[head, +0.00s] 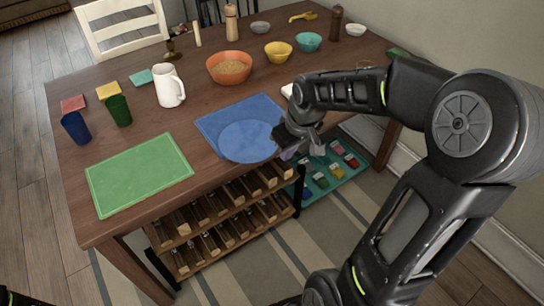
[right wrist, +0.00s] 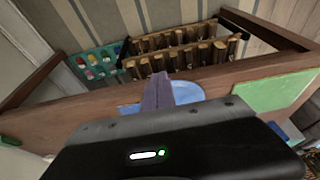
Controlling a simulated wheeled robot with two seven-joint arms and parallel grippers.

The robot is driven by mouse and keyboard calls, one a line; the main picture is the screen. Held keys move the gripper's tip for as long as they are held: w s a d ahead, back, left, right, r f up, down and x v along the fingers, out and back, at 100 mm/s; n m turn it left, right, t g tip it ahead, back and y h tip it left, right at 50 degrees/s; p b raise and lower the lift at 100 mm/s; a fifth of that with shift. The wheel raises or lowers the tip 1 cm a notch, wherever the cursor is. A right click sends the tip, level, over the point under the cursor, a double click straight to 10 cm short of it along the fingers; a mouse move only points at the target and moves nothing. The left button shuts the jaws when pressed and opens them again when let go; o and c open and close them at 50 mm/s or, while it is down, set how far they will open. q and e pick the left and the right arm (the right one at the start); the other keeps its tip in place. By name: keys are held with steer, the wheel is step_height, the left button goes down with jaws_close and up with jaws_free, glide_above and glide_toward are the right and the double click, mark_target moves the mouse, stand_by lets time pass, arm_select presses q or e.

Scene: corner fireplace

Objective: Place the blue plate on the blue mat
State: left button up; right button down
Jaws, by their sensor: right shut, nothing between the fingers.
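The blue plate (head: 248,142) lies on the front part of the blue mat (head: 212,122), at the table's front edge. The plate covers much of the mat's front and seems to reach slightly past its front edge. My right gripper (head: 291,152) is at the plate's right side, shut and empty; I cannot tell whether it touches the plate. In the right wrist view the shut fingers (right wrist: 158,92) show in front of the plate (right wrist: 187,92). My left gripper is not in view.
A green mat (head: 138,174) lies to the left. Behind are a white pitcher (head: 169,86), an orange bowl (head: 229,68), and blue (head: 75,128) and green (head: 119,110) cups. A wooden rack (head: 222,222) and a teal tray (head: 327,172) are below the table's front edge.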

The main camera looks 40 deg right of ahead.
steer(key=shift+w+f, duration=0.1)
steer(key=shift+f, duration=0.05)
steer(key=w+f, duration=0.7)
steer(key=f, duration=0.2)
steer(key=shift+f+p, duration=0.2)
steer(key=shift+p, duration=0.1)
